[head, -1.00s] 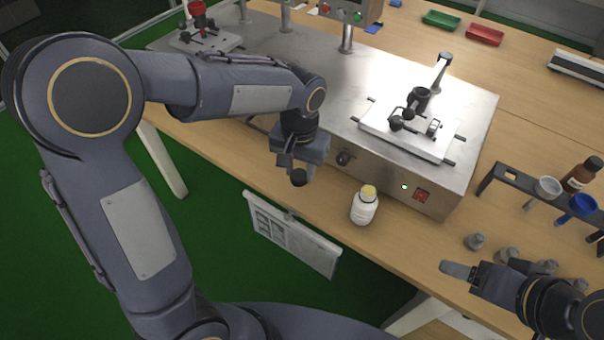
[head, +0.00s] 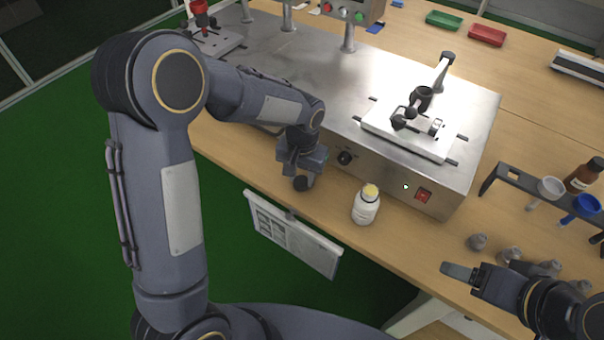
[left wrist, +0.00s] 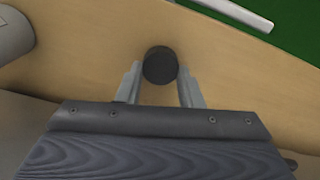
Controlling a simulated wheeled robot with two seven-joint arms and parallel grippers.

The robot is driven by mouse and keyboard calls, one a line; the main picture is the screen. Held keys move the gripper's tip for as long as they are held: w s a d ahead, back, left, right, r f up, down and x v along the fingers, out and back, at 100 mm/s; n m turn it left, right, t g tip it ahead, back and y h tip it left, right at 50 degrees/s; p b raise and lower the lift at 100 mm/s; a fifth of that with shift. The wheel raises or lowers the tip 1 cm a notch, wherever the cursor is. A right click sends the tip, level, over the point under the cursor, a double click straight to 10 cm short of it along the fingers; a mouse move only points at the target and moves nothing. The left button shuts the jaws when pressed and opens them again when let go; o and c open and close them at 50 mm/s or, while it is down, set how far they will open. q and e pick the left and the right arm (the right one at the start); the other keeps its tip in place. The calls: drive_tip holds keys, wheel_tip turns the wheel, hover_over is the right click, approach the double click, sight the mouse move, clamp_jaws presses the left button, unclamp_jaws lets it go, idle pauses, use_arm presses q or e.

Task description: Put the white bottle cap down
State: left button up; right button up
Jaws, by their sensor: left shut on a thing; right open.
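My left gripper (head: 303,172) is shut on a dark round cap (head: 301,184), over the front strip of the table. In the left wrist view the cap (left wrist: 160,66) sits between the two fingers and looks black, not white. I cannot tell whether it touches the table. A white bottle (head: 365,207) stands upright to the right of the left gripper, its yellowish top uncovered. My right gripper (head: 459,272) is open and empty over the table's front at the lower right.
A metal machine (head: 435,187) stands close behind the left gripper and bottle. A document board (head: 292,237) hangs at the table's front edge. A rack (head: 515,180) with a white funnel and blue funnel is at right, with several grey weights below. Bare wood lies between gripper and bottle.

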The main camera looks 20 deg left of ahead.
sight(302, 179)
use_arm(q)
drive_tip(key=shift+f, duration=0.25)
drive_tip(key=o, duration=1.1)
drive_tip(key=shift+r, duration=0.1)
drive_tip(key=shift+c, duration=0.2)
drive_tip(key=shift+r, duration=0.45)
wheel_tip(302, 179, up, 12)
drive_tip(key=p, duration=0.1)
drive_tip(key=s+a+r+n+t+h, duration=0.1)
drive_tip(key=s+a+r+h, duration=0.1)
drive_tip(key=s+a, duration=0.3)
drive_tip(key=s+a+r+t+h, duration=0.1)
drive_tip(key=s+a+r, duration=0.1)
drive_tip(key=s, duration=0.5)
drive_tip(key=s+f+n+t, duration=0.1)
drive_tip(key=s+t, duration=0.2)
drive_tip(key=s, duration=0.7)
drive_tip(key=shift+s+a+f+n+t+h, duration=0.3)
drive_tip(key=shift+s+f+n+h, duration=0.05)
drive_tip(key=shift+f+n+h, duration=0.05)
